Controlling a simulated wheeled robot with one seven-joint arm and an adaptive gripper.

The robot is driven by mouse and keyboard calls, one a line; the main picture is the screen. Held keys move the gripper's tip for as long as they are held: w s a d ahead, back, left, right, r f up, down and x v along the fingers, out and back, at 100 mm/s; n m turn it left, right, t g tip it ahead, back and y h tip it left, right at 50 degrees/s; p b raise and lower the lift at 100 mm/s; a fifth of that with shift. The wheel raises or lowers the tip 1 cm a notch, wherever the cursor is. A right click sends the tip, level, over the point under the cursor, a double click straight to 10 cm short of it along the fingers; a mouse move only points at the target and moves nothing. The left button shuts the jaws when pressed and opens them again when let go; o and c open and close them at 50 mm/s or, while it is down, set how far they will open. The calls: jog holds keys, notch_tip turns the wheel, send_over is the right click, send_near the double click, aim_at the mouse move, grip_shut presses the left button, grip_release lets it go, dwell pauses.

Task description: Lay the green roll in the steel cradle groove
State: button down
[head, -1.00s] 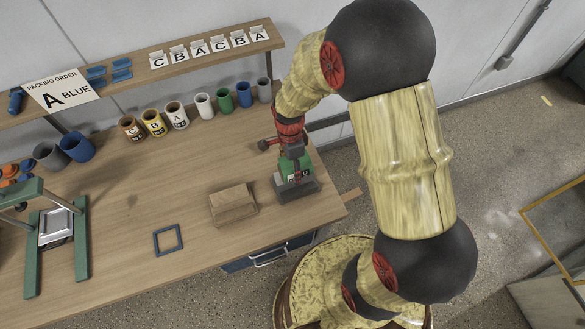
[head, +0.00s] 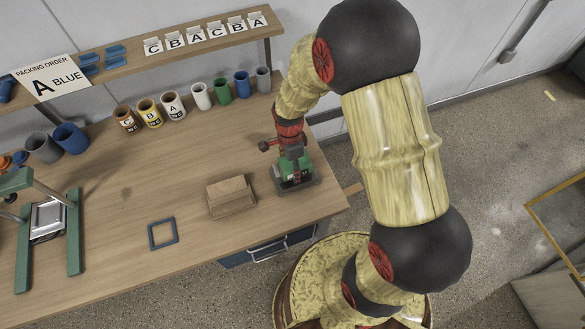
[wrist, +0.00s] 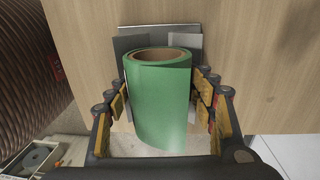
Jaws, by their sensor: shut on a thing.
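The green roll (wrist: 160,100) is between the fingers of my gripper (wrist: 160,82), which is shut on it; its brown open core faces the wrist camera. In the head view the green roll (head: 284,174) shows below my gripper (head: 291,158), at the right end of the table. The grey steel cradle (head: 298,187) is directly beneath it. Grey cradle plates (wrist: 132,43) show behind the roll in the wrist view. The roll hides the groove, so I cannot tell whether it touches the bottom.
A brown cardboard box (head: 232,198) stands just left of the cradle. A blue square frame (head: 162,233) lies farther left. Several coloured cups (head: 201,97) line the back below a shelf (head: 210,42). A green-legged press (head: 73,232) stands at left. The table's front edge is close.

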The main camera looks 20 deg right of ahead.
jog(key=shift+s+f, duration=0.55)
jog(key=c, duration=1.2)
grip_release()
jog(key=o, duration=0.6)
jog(key=shift+w+r, duration=0.1)
jog(key=shift+w, duration=0.15)
jog(key=shift+c, duration=0.2)
jog(key=shift+w+r, duration=0.1)
jog(key=shift+r, duration=0.05)
jog(key=shift+w+r, duration=0.1)
jog(key=shift+r, duration=0.1)
jog(key=r, duration=0.7)
jog(key=w+r, duration=0.1)
jog(key=r, duration=0.3)
jog(key=shift+r, duration=0.2)
